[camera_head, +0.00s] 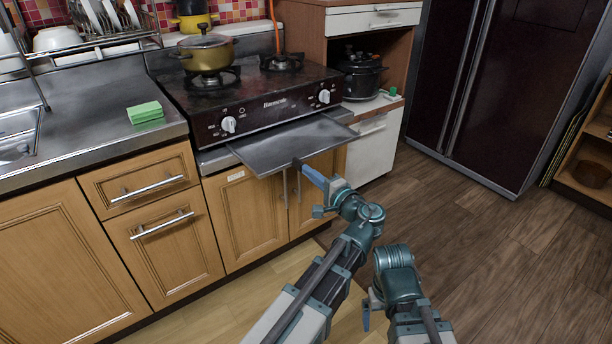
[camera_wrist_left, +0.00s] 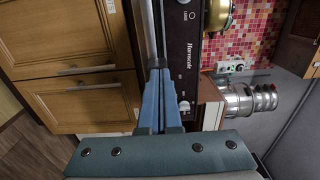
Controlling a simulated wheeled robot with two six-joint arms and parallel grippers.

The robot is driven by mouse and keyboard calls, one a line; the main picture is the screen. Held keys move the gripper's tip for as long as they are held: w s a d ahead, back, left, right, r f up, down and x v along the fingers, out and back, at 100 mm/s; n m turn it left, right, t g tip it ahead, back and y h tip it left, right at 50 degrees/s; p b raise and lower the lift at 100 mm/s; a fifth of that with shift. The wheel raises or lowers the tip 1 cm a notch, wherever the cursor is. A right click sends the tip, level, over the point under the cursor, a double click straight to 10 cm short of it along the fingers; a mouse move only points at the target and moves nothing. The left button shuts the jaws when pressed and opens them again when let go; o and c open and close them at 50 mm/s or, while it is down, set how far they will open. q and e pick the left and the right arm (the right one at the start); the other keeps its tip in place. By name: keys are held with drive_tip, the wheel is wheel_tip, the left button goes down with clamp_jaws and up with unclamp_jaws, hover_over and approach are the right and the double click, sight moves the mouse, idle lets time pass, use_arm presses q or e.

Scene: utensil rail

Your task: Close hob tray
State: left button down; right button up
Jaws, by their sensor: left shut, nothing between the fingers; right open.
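The hob tray (camera_head: 285,146) is a flat grey metal sheet under the black hob (camera_head: 255,105). It sticks out forward over the cabinet doors. My left gripper (camera_head: 299,164) is shut and empty, with its tips at the tray's front edge; I cannot tell for sure whether they touch it. In the left wrist view the blue fingers (camera_wrist_left: 156,75) lie together and point at the tray (camera_wrist_left: 147,35), seen nearly edge-on. My right gripper (camera_head: 367,312) is low, away from the hob, and open; its fingers are partly hidden by its own arm.
A yellow-green pot (camera_head: 207,56) stands on the hob's left burner. A green sponge (camera_head: 145,112) lies on the counter to the left. A black cooker (camera_head: 361,76) sits in the shelf unit to the right. The wooden floor (camera_head: 480,240) at right is clear.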

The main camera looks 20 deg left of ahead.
sight(296, 159)
use_arm(q)
drive_tip(key=shift+w+a, duration=0.15)
use_arm(e)
drive_tip(key=shift+a, duration=0.2)
use_arm(q)
drive_tip(key=x, duration=2)
drive_tip(key=shift+w+r, duration=0.1)
drive_tip(key=shift+s, duration=0.2)
drive_tip(key=v, duration=0.4)
drive_tip(key=shift+s+d, duration=0.25)
drive_tip(key=shift+d, duration=0.05)
drive_tip(key=v, duration=0.9)
use_arm(e)
drive_tip(key=shift+d, duration=0.95)
